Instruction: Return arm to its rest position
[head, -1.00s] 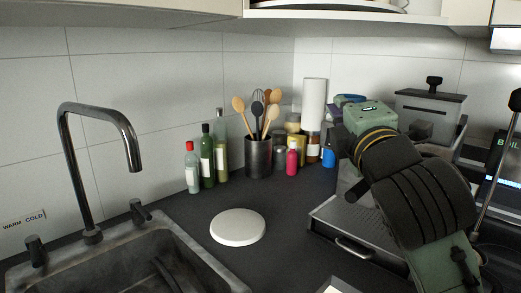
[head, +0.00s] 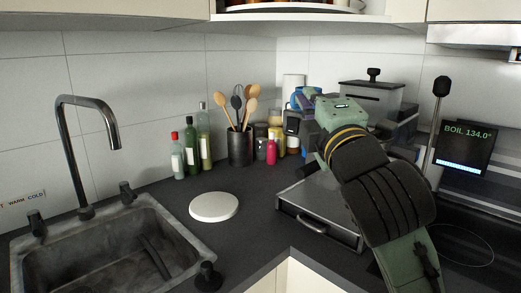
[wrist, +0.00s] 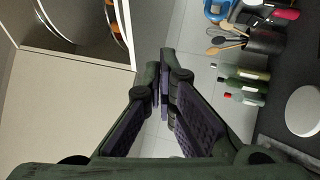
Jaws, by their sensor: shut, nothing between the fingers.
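My arm (head: 385,190), green and black with a yellow band at one joint, is folded up in front of the counter's back corner in the head view. My gripper (wrist: 164,75) shows in the wrist view with its dark fingers brought together and nothing between them. It is clear of the bottles and the counter items. In the head view the fingers cannot be made out clearly behind the arm.
A sink (head: 115,250) with a tap (head: 98,105) is at left. Bottles (head: 191,150), a utensil holder (head: 240,147) and a round white disc (head: 214,207) stand on the counter. A grey drawer box (head: 320,215) sits under the arm. A shelf (wrist: 75,25) is close in the wrist view.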

